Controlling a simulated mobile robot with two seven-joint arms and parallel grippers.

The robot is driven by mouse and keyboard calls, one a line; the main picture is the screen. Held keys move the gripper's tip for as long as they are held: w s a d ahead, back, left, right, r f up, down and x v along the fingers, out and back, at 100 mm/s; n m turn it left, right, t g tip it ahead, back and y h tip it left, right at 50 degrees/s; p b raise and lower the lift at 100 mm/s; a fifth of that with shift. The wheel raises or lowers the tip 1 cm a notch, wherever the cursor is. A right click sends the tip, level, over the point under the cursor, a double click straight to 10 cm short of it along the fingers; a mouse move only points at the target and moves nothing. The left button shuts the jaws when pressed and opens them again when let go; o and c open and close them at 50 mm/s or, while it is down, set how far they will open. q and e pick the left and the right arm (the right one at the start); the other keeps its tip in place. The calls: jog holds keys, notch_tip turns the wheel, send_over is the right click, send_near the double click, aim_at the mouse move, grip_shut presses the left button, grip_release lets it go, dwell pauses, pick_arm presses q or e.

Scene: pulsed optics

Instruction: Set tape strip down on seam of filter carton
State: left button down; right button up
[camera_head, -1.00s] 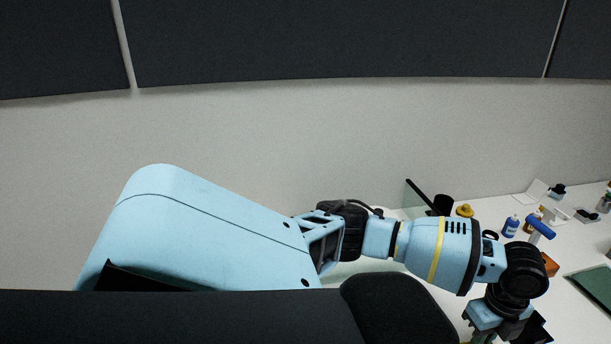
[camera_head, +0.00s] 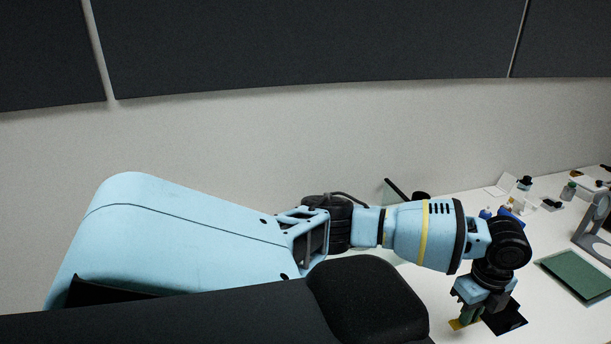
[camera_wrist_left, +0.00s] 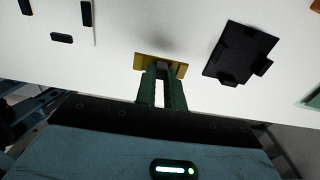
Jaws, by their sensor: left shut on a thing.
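My left gripper (camera_head: 468,318) points down over the white bench at the lower right of the head view. Its green fingers are shut on a flat yellow strip (camera_wrist_left: 152,61), which I take for the tape strip. The strip sticks out on both sides of the fingertips in the left wrist view (camera_wrist_left: 161,80). In the head view only a small yellow end (camera_head: 455,324) shows beside the fingers. I cannot make out whether the strip touches anything below. I cannot pick out the filter carton or its seam in either view. My right gripper is not in view.
A black tray-like piece (camera_wrist_left: 240,53) lies close beside the strip. A green mat (camera_head: 578,276) and a grey stand (camera_head: 594,222) are further right. Bare white bench (camera_head: 540,235) lies between.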

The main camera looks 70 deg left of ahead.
pick_arm(q)
jog(key=s+d+r+n, duration=0.3)
jog(key=s+d+n, duration=0.1)
jog(key=n, duration=0.5)
jog(key=s+d+r+n, duration=0.2)
jog(key=s+d+n, duration=0.2)
jog(key=n, duration=0.6)
jog(key=s, duration=0.2)
jog(key=shift+s+d+r, duration=0.2)
jog(key=shift+s+r, duration=0.1)
jog(key=shift+r, duration=0.1)
